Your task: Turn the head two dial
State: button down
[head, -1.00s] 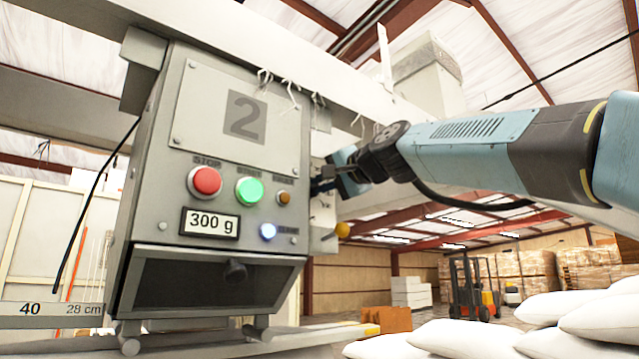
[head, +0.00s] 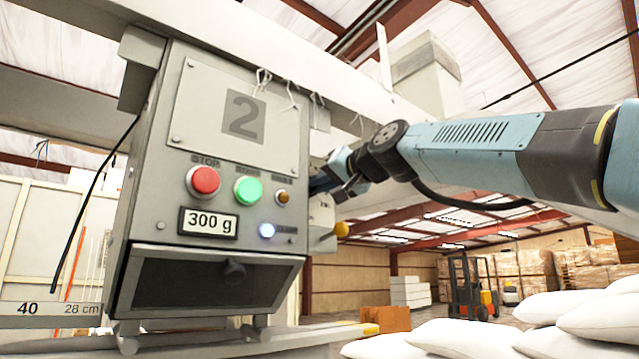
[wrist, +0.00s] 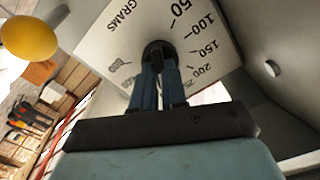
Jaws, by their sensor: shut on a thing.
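Head two is the grey cabinet (head: 150,215) marked with a 2 in the head view. Its display (head: 208,222) reads 300 g. The dial is a dark round knob (wrist: 150,50) on a white plate (wrist: 110,45) marked GRAMS, with 50, 100, 150 and 200 readable in the wrist view. My gripper (wrist: 158,66) is shut on the knob, its blue fingers reaching up to it. They hide part of the knob and the lower plate, so I cannot read its setting. In the head view my gripper (head: 322,184) is at the cabinet's right side, fingertips largely hidden.
A yellow ball knob (head: 342,229) sticks out just below my gripper. White sacks (head: 460,337) lie at the lower right. A forklift (head: 470,288) stands far behind.

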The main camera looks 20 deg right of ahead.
jog(key=shift+d+r, duration=0.2)
jog(key=c, duration=1.5)
grip_release()
jog(key=shift+s+d, duration=0.1)
jog(key=o, duration=0.3)
jog(key=shift+f, duration=0.1)
jog(key=shift+o, duration=0.2)
jog(key=shift+a, duration=0.2)
jog(key=v, duration=1.3)
jog(key=shift+s, duration=0.3)
jog(key=shift+d, duration=0.15)
jog(key=shift+f, duration=0.15)
